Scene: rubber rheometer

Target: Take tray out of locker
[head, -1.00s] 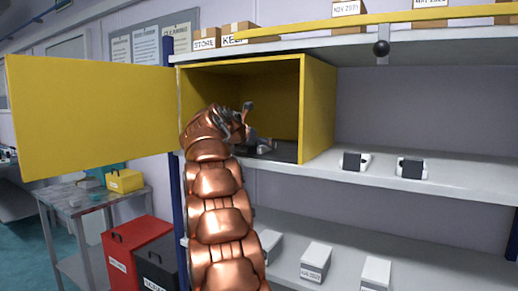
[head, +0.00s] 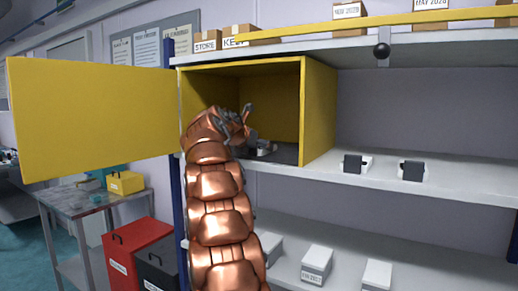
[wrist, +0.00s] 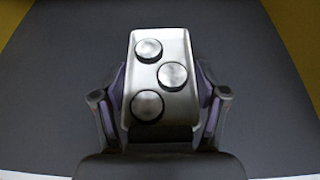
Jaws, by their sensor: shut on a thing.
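The yellow locker (head: 316,112) stands on the shelf with its door (head: 100,115) swung wide open to the left. A small metal tray (wrist: 178,42) carries three round silver discs (wrist: 173,76) with dark rims in the wrist view. My gripper (wrist: 161,100) is shut on the tray, one finger on each long side. Below it is the dark locker floor (wrist: 60,80). Whether the tray touches the floor I cannot tell. In the head view my copper arm reaches into the locker opening and hides part of its inside and most of my gripper.
Two small white-and-black items (head: 412,171) sit on the shelf (head: 450,185) right of the locker. White boxes (head: 316,262) stand on the shelf below. A yellow rail (head: 400,21) crosses the top shelf. A side table (head: 85,200) and a red box (head: 135,242) are at left.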

